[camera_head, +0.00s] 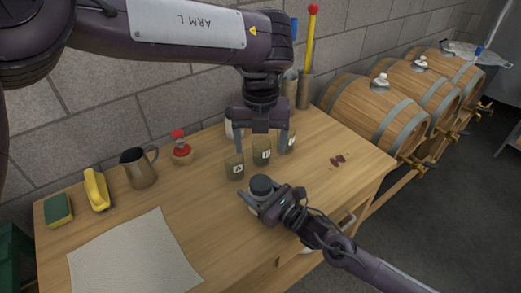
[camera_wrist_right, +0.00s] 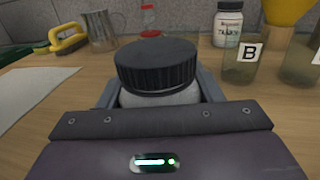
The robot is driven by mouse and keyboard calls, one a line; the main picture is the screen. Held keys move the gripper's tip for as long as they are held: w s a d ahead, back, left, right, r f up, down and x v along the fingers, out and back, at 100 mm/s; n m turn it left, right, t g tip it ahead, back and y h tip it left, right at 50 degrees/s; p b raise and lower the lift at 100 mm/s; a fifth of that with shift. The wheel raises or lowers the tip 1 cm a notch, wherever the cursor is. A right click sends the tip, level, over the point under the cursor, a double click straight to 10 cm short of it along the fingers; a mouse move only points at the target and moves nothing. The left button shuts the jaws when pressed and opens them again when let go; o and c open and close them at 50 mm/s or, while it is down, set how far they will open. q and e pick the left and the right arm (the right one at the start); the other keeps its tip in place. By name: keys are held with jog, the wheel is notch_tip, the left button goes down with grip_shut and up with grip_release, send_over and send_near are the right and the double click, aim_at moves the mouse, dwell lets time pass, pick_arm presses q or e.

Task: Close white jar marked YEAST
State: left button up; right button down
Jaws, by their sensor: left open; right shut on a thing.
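A white jar (camera_wrist_right: 160,97) with a black ribbed lid (camera_wrist_right: 155,62) stands between the fingers of my right gripper (camera_wrist_right: 158,100), which is shut on it. The lid sits on the jar's mouth; I cannot tell whether it is tight. The jar's label is hidden, so I cannot read YEAST. My left gripper (camera_head: 261,145) is open, pointing down behind the jar, above the green glasses, with nothing visibly held.
Green glasses (camera_head: 234,167) with letter labels stand close behind the jar. Another white jar (camera_wrist_right: 228,28) stands farther back. A red-topped item (camera_head: 181,150), metal jug (camera_head: 140,168), yellow-handled brush (camera_head: 96,190), sponge (camera_head: 58,210) and pale cloth (camera_head: 135,258) are left. Barrels (camera_head: 360,112) stand right.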

jog(key=shift+c, duration=1.6)
grip_release()
jog(key=b+v, duration=0.1)
jog(key=v, duration=0.5)
jog(key=shift+s+d+f, duration=0.15)
jog(key=shift+s+d, duration=0.1)
jog(key=shift+d, duration=0.05)
jog(key=shift+s+d, duration=0.35)
jog(key=shift+s+d, duration=0.1)
